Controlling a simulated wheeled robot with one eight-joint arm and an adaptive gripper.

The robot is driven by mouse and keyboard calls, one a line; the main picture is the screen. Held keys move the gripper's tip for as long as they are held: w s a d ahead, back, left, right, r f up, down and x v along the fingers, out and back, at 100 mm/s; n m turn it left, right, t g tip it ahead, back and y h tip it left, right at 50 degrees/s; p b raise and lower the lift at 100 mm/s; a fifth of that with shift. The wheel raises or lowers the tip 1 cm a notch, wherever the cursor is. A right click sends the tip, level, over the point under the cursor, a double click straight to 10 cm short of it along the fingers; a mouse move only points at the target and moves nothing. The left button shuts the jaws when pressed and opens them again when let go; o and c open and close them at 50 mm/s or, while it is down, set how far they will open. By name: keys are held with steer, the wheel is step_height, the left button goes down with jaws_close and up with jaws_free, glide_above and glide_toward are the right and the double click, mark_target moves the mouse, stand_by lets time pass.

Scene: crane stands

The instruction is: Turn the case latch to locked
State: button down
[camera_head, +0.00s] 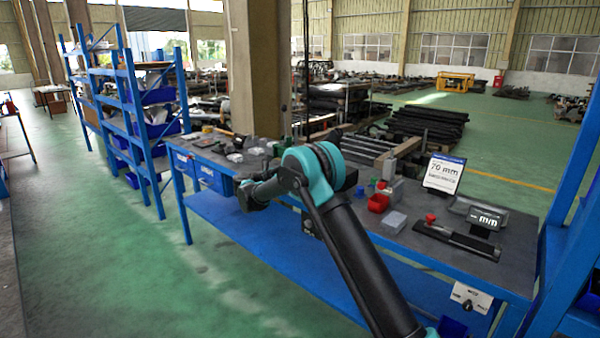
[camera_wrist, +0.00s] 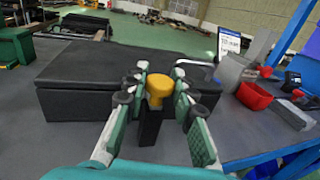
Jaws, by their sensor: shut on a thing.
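A black case (camera_wrist: 85,78) lies on the grey workbench top in the wrist view. A yellow knob (camera_wrist: 159,85) stands out at the case's front, with a black bar (camera_wrist: 151,125) hanging down below it; this looks like the latch. My gripper (camera_wrist: 160,92) is shut on the yellow knob, with a finger on each side of it. The bar looks close to upright. No lock marking is readable. In the head view my arm hides the fingertips and the knob, and I cannot make out the case.
On the workbench (camera_head: 415,238) a red bin (camera_head: 378,203), a grey box (camera_head: 394,222), a caliper (camera_head: 458,240) and a 70 mm sign (camera_head: 444,174) stand right of my arm. A blue shelf (camera_head: 150,120) stands at the left. The floor in front of the bench is clear.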

steer(key=c, duration=1.2)
jaws_free()
steer(key=v, duration=1.2)
